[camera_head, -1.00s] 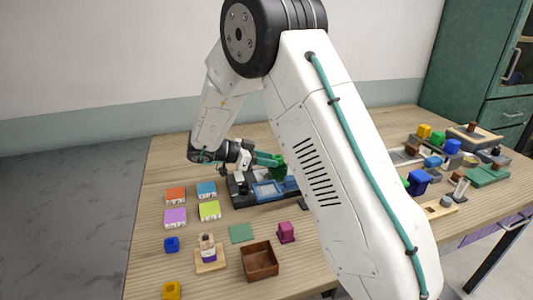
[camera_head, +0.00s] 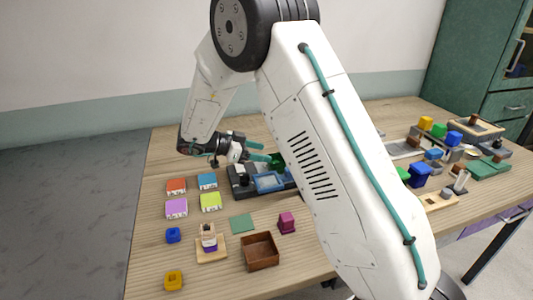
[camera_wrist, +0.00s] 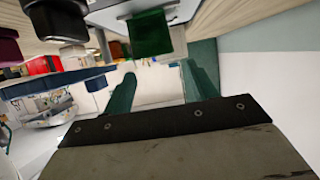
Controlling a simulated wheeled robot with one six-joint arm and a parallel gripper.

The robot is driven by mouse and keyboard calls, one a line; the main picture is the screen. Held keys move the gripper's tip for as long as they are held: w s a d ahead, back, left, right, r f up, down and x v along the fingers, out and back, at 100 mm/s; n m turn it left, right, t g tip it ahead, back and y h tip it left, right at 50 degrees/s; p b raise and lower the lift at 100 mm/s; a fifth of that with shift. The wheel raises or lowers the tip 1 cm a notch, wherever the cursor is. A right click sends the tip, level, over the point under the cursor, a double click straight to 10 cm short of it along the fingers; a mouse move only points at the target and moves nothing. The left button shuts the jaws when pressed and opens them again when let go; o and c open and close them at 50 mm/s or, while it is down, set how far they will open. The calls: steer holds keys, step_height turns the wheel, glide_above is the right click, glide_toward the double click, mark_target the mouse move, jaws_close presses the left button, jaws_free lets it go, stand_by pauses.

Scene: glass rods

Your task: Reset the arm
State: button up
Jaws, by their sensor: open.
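My white arm reaches over the wooden table from the right of the head view, with its end near the far left part of the table. My gripper (camera_head: 264,152) is open, its two teal fingers spread apart above the grey and blue tray (camera_head: 240,181). It also shows in the wrist view (camera_wrist: 160,85), with nothing between the fingers. A green block (camera_head: 277,160) is close by the fingertips in the head view. The wrist view shows a dark green block (camera_wrist: 150,35) beyond the fingers, apart from them.
Orange, blue, purple (camera_head: 176,208) and lime boxes stand at the left. A brown box (camera_head: 260,252), a magenta block (camera_head: 286,222), a flat green square (camera_head: 242,224) and a wooden stand (camera_head: 211,250) are in front. Several coloured blocks and racks crowd the right, partly behind my arm.

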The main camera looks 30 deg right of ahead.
steer(key=w+a+r+n+t+y, duration=0.2)
steer(key=w+r+t, duration=0.35)
steer(key=r, duration=0.25)
steer(key=w+a+r+n+t+y, duration=0.1)
steer(key=w+r+n+t+y, duration=0.2)
steer(key=r+t, duration=0.4)
steer(key=s+a+r+n+t+y, duration=0.3)
steer(key=a+r+n+t+y, duration=0.1)
steer(key=a+r+n+y, duration=0.3)
steer(key=s+a+n+g+y, duration=0.4)
steer(key=s+n+y, duration=0.1)
steer(key=s, duration=1)
steer(key=s+d+f+n+g+h, duration=0.1)
steer(key=s+d+f+g, duration=0.1)
steer(key=s, duration=0.6)
steer(key=s+d+f+n+g+h, duration=0.1)
steer(key=s+d+f+g, duration=0.2)
steer(key=s, duration=0.6)
steer(key=s+d+f+n+g+h, duration=0.1)
steer(key=s+d+f+g, duration=0.2)
steer(key=s, duration=0.6)
steer(key=shift+s+f+g+h, duration=0.15)
steer(key=shift+f+g+h, duration=0.15)
steer(key=shift+g, duration=0.05)
